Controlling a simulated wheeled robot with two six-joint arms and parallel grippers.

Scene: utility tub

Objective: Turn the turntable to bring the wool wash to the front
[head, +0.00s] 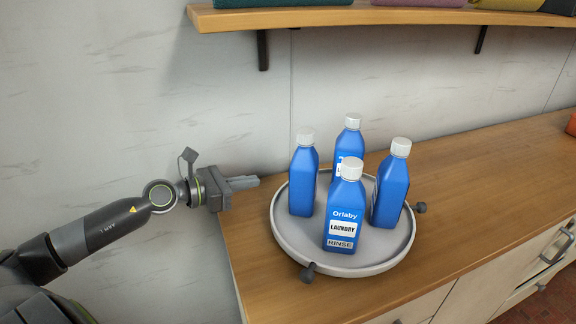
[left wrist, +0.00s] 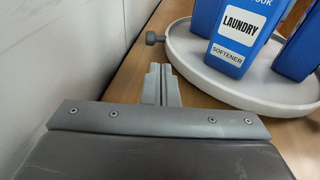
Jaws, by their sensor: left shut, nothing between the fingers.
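A round light-grey turntable (head: 292,240) stands on the wooden counter with several blue, white-capped bottles on it. The front bottle (head: 345,210) reads "Orlaby LAUNDRY RINSE". The left bottle (head: 303,180), back bottle (head: 350,143) and right bottle (head: 390,185) show no readable full label in the head view. In the left wrist view one bottle (left wrist: 236,40) reads "LAUNDRY SOFTENER". No wool wash label is readable. Dark knobs stick out from the rim at the front (head: 308,271) and right (head: 420,207); a knob (left wrist: 154,37) also shows in the left wrist view. My left gripper (head: 257,182) is shut and empty, left of the turntable, apart from it.
A wooden shelf (head: 300,17) with folded cloths hangs on the wall above. The wall (head: 150,100) is close behind my left gripper.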

